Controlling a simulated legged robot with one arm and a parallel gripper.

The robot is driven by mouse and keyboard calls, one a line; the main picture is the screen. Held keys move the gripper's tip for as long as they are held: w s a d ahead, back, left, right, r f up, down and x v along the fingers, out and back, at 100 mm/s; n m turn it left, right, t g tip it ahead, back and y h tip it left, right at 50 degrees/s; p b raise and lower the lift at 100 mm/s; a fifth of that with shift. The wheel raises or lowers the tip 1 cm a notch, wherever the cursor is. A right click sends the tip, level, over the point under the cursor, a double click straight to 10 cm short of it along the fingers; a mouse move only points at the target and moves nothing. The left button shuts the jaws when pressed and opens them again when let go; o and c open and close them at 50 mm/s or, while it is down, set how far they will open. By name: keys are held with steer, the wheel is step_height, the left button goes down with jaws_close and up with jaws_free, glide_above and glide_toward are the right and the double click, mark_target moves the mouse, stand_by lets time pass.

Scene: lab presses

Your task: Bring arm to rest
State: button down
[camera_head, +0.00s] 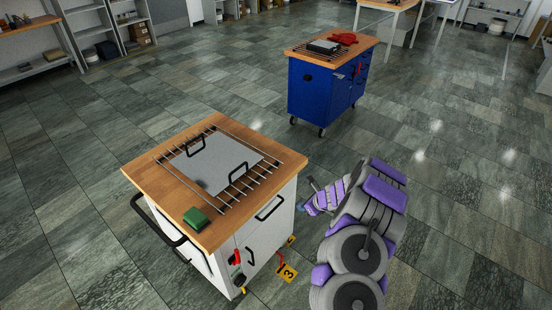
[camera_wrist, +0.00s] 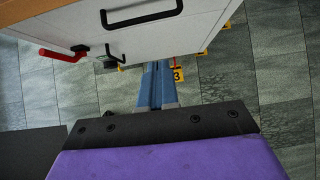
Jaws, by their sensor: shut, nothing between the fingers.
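My arm, grey with purple covers, is folded at the lower right of the head view. My gripper (camera_wrist: 157,70) shows in the wrist view as two blue fingers pressed together, with nothing between them. In the head view the gripper (camera_head: 304,207) is small and partly hidden at the end of the purple wrist. It is beside the right side of the white cart (camera_head: 262,238), and I cannot tell the exact gap. In the wrist view the cart's white front (camera_wrist: 150,38), with a black handle, lies just beyond the fingertips.
The cart's wooden top (camera_head: 150,172) holds a wire rack, a grey plate with two black handles (camera_head: 215,162) and a green block (camera_head: 195,218). A yellow tag marked 3 (camera_head: 288,273) hangs low beside it. A blue cart (camera_head: 318,92) stands farther back. Open tiled floor lies right.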

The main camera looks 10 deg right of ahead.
steer(key=shift+a, duration=0.1)
steer(key=s+a+r+n+g+y, duration=0.1)
steer(key=s+a+r+n+y, duration=0.15)
steer(key=a+r+n, duration=0.85)
steer(key=s+a+r+n+g+y, duration=0.1)
steer(key=s+a+r+n+g, duration=0.15)
steer(key=s+a+r, duration=0.45)
steer(key=s+a+r+n+g, duration=0.1)
steer(key=s+a+r+n, duration=0.3)
steer(key=r, duration=0.6)
steer(key=s+r+n+g+h, duration=0.1)
steer(key=s+r+n, duration=0.15)
steer(key=s, duration=0.55)
steer(key=s+r+n+g+h, duration=0.1)
steer(key=s+r+n+h, duration=0.15)
steer(key=s, duration=0.55)
steer(key=s+d+n+h, duration=0.2)
steer(key=s+d, duration=0.3)
steer(key=s, duration=0.4)
steer(key=s+d+r+n+g+h, duration=0.1)
steer(key=s+d+n, duration=0.3)
steer(key=s, duration=0.5)
steer(key=shift+d+h, duration=0.4)
steer(key=shift+h, duration=0.4)
steer(key=shift+r+g, duration=0.1)
steer(key=shift+g, duration=0.15)
